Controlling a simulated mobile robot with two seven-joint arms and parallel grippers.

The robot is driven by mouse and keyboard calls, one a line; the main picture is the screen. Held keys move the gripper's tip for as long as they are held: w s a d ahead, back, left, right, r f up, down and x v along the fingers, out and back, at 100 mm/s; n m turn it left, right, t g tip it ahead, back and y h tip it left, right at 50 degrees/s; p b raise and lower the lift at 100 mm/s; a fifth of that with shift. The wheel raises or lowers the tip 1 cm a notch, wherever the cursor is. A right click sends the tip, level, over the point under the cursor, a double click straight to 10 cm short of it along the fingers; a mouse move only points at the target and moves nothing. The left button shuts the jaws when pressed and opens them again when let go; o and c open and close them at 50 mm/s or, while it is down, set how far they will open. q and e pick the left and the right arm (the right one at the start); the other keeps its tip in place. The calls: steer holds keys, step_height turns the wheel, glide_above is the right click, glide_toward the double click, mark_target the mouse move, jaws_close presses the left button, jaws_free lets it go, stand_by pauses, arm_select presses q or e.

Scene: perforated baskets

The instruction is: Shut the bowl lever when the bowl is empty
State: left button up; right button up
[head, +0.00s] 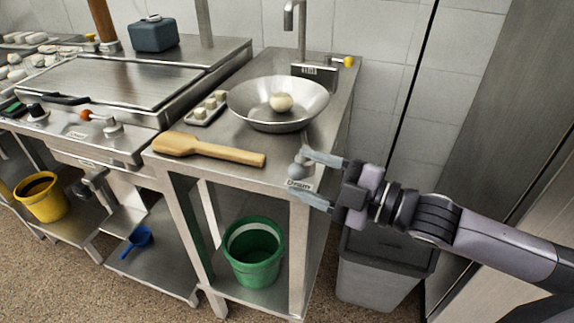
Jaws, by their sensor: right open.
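The wide metal bowl (245,101) sits on the steel counter, with one pale round item (281,102) inside it, so it is not empty. Below the bowl, at the counter's front right corner, is a lever with a grey rounded knob (299,169) and a small label (299,185). My right gripper (314,174) comes in from the right and is open, one finger above the knob and one below it. I cannot tell whether the fingers touch the knob. My left gripper is out of view.
A wooden paddle (210,149) lies along the counter's front edge (172,160). A small tray (207,108) with pale pieces is left of the bowl. A faucet (302,30) stands behind. A green bucket (254,268) is on the lower shelf, and a grey bin (375,285) stands right.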

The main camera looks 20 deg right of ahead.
mark_target(300, 173)
steer(key=shift+x, duration=2.15)
steer(key=shift+a+f, duration=0.1)
jaws_close()
